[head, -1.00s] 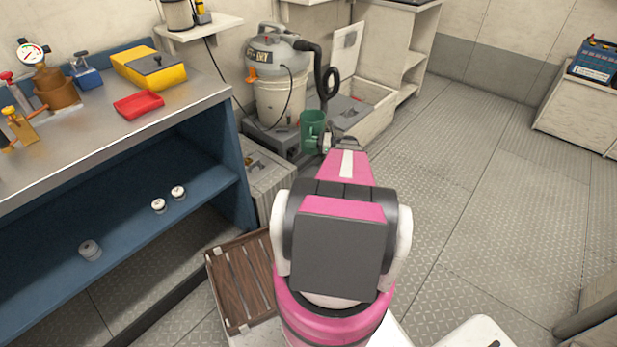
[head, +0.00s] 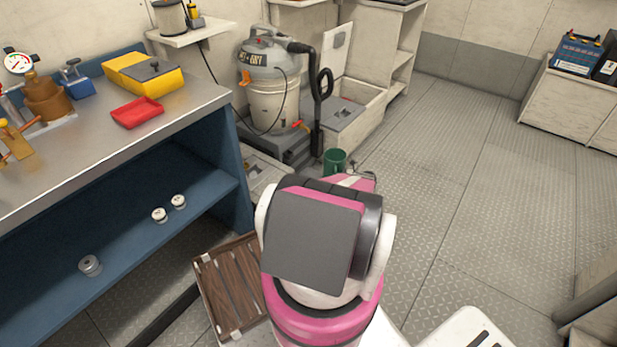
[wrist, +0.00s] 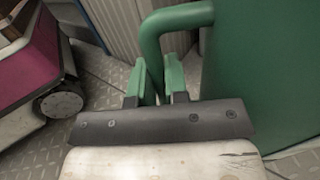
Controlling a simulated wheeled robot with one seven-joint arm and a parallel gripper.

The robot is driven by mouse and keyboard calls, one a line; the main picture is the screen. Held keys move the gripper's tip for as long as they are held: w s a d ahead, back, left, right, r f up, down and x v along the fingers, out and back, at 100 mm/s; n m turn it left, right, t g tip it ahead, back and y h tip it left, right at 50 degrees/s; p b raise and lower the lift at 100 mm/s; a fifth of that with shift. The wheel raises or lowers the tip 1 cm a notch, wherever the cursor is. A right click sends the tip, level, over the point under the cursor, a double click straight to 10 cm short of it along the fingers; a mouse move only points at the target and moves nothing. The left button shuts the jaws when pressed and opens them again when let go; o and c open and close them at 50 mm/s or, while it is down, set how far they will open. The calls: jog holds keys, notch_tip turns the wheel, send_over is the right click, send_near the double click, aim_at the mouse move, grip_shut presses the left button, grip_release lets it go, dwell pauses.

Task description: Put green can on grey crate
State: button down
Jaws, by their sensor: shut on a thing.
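The green can (head: 335,159), a mug-like vessel with a side handle, shows beyond my arm in the head view. In the wrist view its green wall (wrist: 262,70) fills the right side, with the handle at the top middle. My gripper (wrist: 160,84) is shut on the handle, its two fingers on either side of the bar. The can looks roughly upright. A low light-grey crate (head: 262,168) stands beside the bench end, left of the can, partly hidden by my arm. Whether the can touches anything below cannot be seen.
A blue workbench (head: 195,115) with tools stands at the left. A grey vacuum (head: 268,85) stands on a dark base behind the can, near an open bin (head: 365,115). A wooden slatted grate (head: 230,285) is at front left. The floor (head: 470,180) at right is clear.

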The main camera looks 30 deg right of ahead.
jog(key=w+a, duration=0.3)
jog(key=w, duration=0.4)
jog(key=w+a, duration=0.3)
jog(key=w, duration=0.5)
notch_tip(320, 180, down, 7)
jog(key=shift+w+a, duration=0.15)
jog(key=shift+w, duration=0.1)
jog(key=shift+f, duration=0.1)
jog(key=c, duration=1.1)
grip_release()
jog(key=v, duration=1.2)
